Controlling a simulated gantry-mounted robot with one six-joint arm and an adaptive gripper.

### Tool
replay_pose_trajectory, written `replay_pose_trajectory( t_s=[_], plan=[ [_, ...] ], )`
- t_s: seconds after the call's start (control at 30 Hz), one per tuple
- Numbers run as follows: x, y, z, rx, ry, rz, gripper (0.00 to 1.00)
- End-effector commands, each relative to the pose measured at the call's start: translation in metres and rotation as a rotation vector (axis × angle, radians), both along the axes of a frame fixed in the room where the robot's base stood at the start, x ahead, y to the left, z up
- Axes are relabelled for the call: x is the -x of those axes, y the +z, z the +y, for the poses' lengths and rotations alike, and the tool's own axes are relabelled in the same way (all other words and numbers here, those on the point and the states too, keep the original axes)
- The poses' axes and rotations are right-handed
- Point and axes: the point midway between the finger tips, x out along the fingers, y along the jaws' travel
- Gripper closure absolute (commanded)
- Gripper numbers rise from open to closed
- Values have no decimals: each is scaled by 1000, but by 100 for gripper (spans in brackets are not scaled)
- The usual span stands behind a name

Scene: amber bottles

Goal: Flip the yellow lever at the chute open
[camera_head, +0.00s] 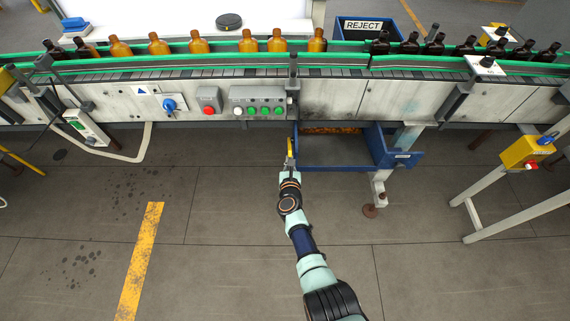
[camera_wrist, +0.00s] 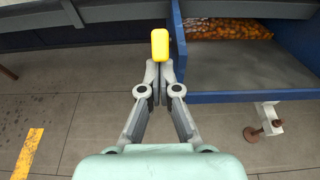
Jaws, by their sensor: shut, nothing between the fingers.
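The yellow lever (camera_head: 290,147) stands at the left side of the blue chute (camera_head: 340,168), below the conveyor. In the wrist view the lever (camera_wrist: 160,43) shows as a yellow block just beyond my fingertips. My gripper (camera_head: 289,167) is shut with nothing held. In the wrist view its closed fingers (camera_wrist: 160,82) point at the lever from the near side; I cannot tell whether they touch it. The blue chute (camera_wrist: 245,97) lies right of the fingers, with a bare grey floor and amber items at its back. The lever's pivot is hidden.
Above runs a conveyor with green rails (camera_head: 190,60) and brown bottles (camera_head: 198,43). A button panel (camera_head: 258,102) is on its front. A blue REJECT bin (camera_head: 362,30) stands behind. A yellow control box (camera_head: 527,152) is at right. The floor left of my arm is clear.

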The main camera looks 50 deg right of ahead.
Motion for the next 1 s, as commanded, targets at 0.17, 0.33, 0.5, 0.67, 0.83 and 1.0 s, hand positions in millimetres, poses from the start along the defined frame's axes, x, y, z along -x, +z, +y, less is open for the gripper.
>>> replay_pose_trajectory(
  t_s=[0.17,0.33,0.5,0.67,0.83,1.0],
  plan=[
    [-6,22,-11,2,-5,-2,100],
    [-12,32,-17,0,-6,-2,100],
    [-16,38,-22,2,-5,-2,100],
    [-18,43,-24,4,-7,-6,100],
    [-20,46,-25,7,-7,-10,100],
    [-20,47,-26,9,-8,-11,100]
  ],
)
